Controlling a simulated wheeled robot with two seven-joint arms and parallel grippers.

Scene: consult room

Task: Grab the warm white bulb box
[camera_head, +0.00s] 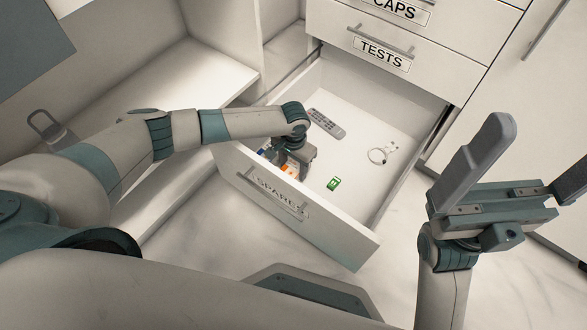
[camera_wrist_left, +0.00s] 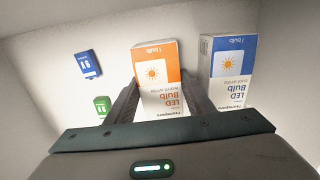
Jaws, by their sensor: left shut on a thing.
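The warm white bulb box (camera_wrist_left: 158,80), orange and white with a sun mark, stands between my left gripper's fingers (camera_wrist_left: 160,102) in the left wrist view. In the head view my left gripper (camera_head: 289,164) reaches down into the open SPARES drawer (camera_head: 335,240). It is shut on the box, whose orange part (camera_head: 290,171) shows only slightly below it. A similar blue and white bulb box (camera_wrist_left: 228,70) stands just right of it in the wrist view, close to the right finger. My right gripper (camera_head: 538,150) is open and empty, outside the drawer at the right.
The drawer also holds a grey remote (camera_head: 326,124), a white cable (camera_head: 382,154) and a small green pack (camera_head: 333,183). A small blue pack (camera_wrist_left: 88,64) shows in the wrist view. The TESTS drawer (camera_head: 380,52) above is shut. The drawer's right part has free floor.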

